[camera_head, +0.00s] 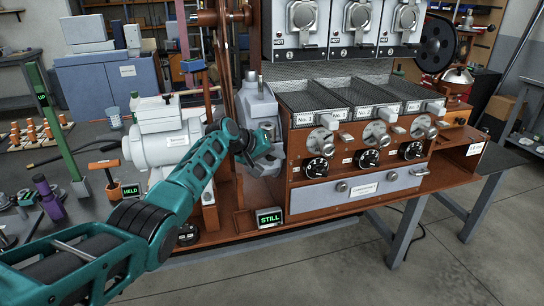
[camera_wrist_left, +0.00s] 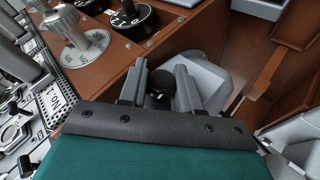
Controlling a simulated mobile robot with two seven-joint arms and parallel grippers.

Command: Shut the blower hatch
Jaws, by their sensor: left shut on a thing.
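My left gripper (camera_head: 264,146) reaches in from the left in the head view, at the foot of the grey blower housing (camera_head: 257,104). In the left wrist view its two fingers (camera_wrist_left: 160,90) are closed around a black knob (camera_wrist_left: 159,80). A pale grey plate (camera_wrist_left: 212,78) lies just behind the knob and looks like the blower hatch. The gripper hides most of this spot in the head view, and I cannot tell how far the hatch stands open. My right gripper is not in view.
The brown roaster body with black dials (camera_head: 317,168) stands close to the right of the gripper. A grey motor (camera_head: 165,142) is to the left. A small display reading STILL (camera_head: 269,217) sits at the front edge. Open floor lies in front.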

